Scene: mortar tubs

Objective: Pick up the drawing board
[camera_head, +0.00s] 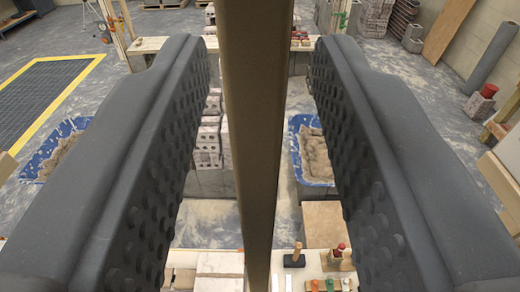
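A long brown strip (257,130) stands upright in the middle of the view, running from the top edge to the bottom edge. It looks like the drawing board seen edge-on, but its face does not show. My gripper (262,50) has one dark, studded finger on each side of the strip. The fingers are apart, and background shows in the gaps between each finger and the strip. The strip looks wider toward the top and narrower toward the bottom. Whether it lies at the same depth as the fingertips is hard to tell.
Blue tubs of mortar stand on the floor at left (48,165) and right (316,182) beyond the fingers. Grey blocks (208,150) are stacked between. A pale bench (218,264) with several small tools lies below. A yellow-edged grid (40,95) is on the left floor.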

